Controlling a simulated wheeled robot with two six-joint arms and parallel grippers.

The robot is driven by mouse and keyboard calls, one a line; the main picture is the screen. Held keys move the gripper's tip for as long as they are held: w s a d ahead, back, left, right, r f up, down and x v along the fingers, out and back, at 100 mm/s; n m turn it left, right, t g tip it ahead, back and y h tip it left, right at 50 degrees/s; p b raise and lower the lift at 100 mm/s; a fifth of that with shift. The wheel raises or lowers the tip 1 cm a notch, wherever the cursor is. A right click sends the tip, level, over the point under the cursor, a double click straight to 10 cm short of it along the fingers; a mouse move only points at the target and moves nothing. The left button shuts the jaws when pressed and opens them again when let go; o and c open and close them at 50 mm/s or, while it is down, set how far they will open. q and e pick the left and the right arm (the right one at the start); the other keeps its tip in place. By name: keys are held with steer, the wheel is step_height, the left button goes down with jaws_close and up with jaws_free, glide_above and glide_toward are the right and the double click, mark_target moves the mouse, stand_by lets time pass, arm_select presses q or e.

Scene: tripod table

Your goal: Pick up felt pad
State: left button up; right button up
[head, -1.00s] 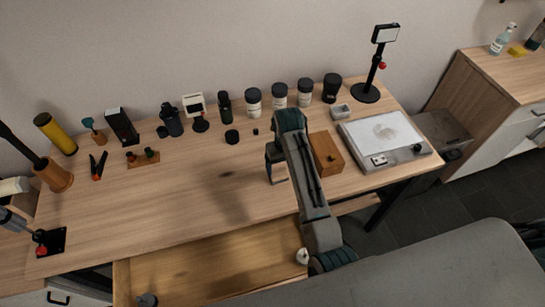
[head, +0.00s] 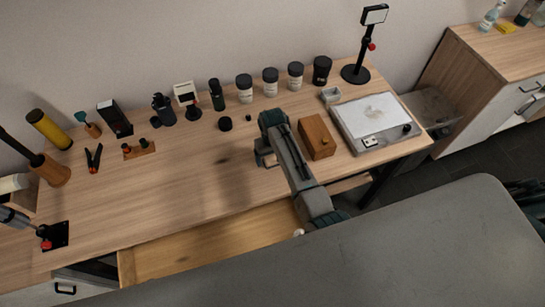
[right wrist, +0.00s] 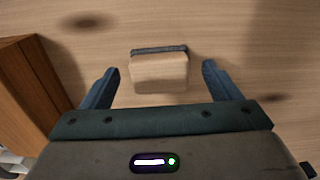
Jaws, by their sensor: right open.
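In the right wrist view, a small pale, wood-coloured block with a dark grey layer along its far edge (right wrist: 159,72) lies on the tabletop; it appears to be the felt pad. My right gripper (right wrist: 160,88) is open, with one finger on each side of the block and visible gaps to both. The fingers do not appear to touch it. In the head view my right gripper (head: 265,157) points down at the table, left of the brown wooden box (head: 317,136). My arm hides the block there.
The brown box also stands close by in the right wrist view (right wrist: 32,95). A light plate device (head: 375,122) is right of it. An open drawer (head: 200,245) is in front. The table's left middle is clear.

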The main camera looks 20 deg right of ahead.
steer(key=shift+f, duration=0.4)
steer(key=shift+w+f, duration=0.1)
steer(key=shift+f, duration=0.25)
steer(key=c, duration=1.1)
steer(key=shift+r, duration=0.2)
steer(key=shift+r+b, duration=0.4)
steer(key=shift+r, duration=0.1)
steer(key=shift+s+r+b, duration=0.25)
steer(key=shift+r+b, duration=0.1)
steer(key=shift+r, duration=0.15)
steer(key=shift+s+r+b, duration=0.2)
steer(key=shift+r+b, duration=0.1)
steer(key=shift+r, duration=0.15)
steer(key=shift+s+d+r+b, duration=0.35)
steer(key=shift+s+b, duration=0.25)
steer(key=shift+s, duration=1.9)
steer(key=shift+s+d+r+b, duration=0.35)
steer(key=shift+s+b, duration=0.3)
steer(key=shift+s, duration=1.9)
steer(key=shift+s+d+r+b, duration=0.3)
steer(key=shift+s+b, duration=0.3)
steer(key=shift+s, duration=1.9)
